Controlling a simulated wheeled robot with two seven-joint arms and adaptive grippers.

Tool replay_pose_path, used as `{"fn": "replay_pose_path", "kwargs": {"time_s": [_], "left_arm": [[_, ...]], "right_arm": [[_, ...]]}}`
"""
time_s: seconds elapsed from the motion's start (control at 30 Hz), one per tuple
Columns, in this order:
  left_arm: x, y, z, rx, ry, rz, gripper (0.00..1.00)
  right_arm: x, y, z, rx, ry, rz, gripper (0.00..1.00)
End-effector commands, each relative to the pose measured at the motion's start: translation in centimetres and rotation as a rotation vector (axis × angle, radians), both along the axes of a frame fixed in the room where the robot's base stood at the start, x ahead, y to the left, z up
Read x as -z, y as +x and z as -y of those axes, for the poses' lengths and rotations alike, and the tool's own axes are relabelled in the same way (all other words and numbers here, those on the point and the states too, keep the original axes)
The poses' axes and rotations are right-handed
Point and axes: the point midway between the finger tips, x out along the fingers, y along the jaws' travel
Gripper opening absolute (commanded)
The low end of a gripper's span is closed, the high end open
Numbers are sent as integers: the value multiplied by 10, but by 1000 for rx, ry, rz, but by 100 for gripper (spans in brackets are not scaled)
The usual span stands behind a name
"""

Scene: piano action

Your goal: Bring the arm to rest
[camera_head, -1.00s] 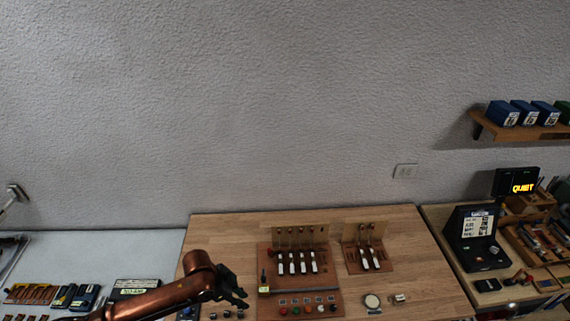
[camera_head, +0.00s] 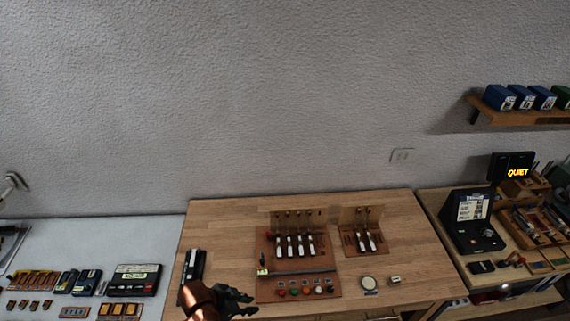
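My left gripper (camera_head: 240,301) shows dark at the end of my copper-coloured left arm, at the bottom of the view. It is over the front left of the wooden bench, just left of the larger piano action board (camera_head: 264,289), and looks apart from it. I see nothing held in it, but its fingers are too small and dark to tell how far they are open. The board carries several white-tipped keys and a row of coloured buttons. A smaller board (camera_head: 350,241) with white-tipped keys stands to its right. My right gripper is not in view.
A round white dial (camera_head: 369,283) and a small block (camera_head: 395,280) lie on the bench (camera_head: 410,235). A white table (camera_head: 60,235) at left holds a black device (camera_head: 134,280) and small parts.

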Motion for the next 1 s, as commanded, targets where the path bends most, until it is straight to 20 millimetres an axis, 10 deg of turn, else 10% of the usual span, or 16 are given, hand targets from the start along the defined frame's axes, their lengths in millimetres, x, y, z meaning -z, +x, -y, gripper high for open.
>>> {"fn": "replay_pose_path", "kwargs": {"time_s": [0.5, 0.77, 1.0], "left_arm": [[31, -127, -181, -813, 100, -128, 20], [35, -189, -234, -1020, 187, -185, 20], [112, -175, -233, -1010, 197, -209, 20]], "right_arm": [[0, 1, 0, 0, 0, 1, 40], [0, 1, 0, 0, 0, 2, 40], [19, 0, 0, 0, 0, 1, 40]]}}
